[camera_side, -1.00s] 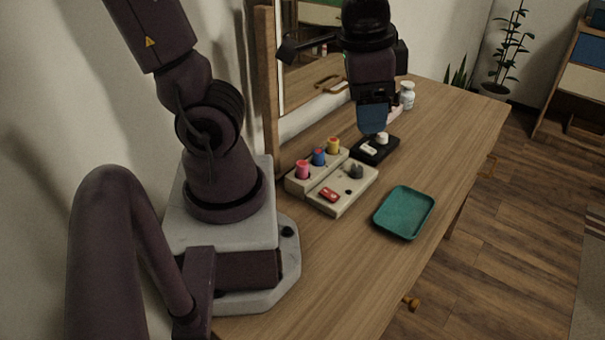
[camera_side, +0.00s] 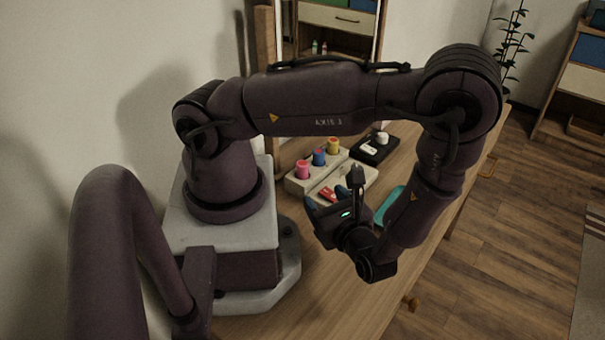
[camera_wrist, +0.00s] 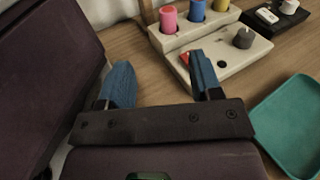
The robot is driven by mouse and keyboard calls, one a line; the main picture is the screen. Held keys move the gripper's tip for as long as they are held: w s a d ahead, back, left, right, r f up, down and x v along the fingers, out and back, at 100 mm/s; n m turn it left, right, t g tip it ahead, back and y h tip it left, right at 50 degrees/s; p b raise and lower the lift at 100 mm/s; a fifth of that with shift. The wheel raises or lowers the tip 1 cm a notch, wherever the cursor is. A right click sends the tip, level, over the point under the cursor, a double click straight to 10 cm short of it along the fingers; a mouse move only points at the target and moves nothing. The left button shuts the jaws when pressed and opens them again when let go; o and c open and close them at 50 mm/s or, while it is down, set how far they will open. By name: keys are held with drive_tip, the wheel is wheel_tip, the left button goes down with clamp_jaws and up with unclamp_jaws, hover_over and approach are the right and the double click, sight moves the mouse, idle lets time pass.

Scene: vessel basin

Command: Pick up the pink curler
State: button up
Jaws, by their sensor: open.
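The pink curler (camera_side: 302,168) stands upright in the raised back row of the pale holder (camera_side: 295,186), at the row's left end beside a blue and a yellow curler. In the wrist view the pink curler (camera_wrist: 169,18) is at the top, beyond the fingers. My gripper (camera_wrist: 163,82) has its two blue fingers spread apart with nothing between them. It is in front of the holder and apart from the pink curler. In the side view my gripper (camera_side: 322,206) is partly hidden by its own body.
A blue curler (camera_side: 319,157) and a yellow curler (camera_side: 333,146) share the row. A red item (camera_side: 327,194) and a dark grey knob (camera_wrist: 243,38) are on the lower step. A teal tray (camera_wrist: 290,125) lies to the right. A black base (camera_side: 384,152) stands behind.

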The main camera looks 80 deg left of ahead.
sight(305, 168)
drive_tip(key=shift+s+a+f+m+t+y, duration=0.45)
drive_tip(key=shift+a+f+m+t+y, duration=0.1)
drive_tip(key=shift+f+m+y, duration=0.3)
drive_tip(key=shift+s+a+m, duration=0.1)
drive_tip(key=shift+a+m, duration=0.15)
drive_tip(key=shift+a, duration=0.05)
drive_tip(key=x, duration=0.7)
drive_tip(key=shift+a, duration=0.15)
drive_tip(key=shift+w+x, duration=0.15)
drive_tip(key=shift+x, duration=1.2)
drive_tip(key=shift+w+x, duration=0.15)
drive_tip(key=shift+x, duration=1.15)
drive_tip(key=c, duration=1)
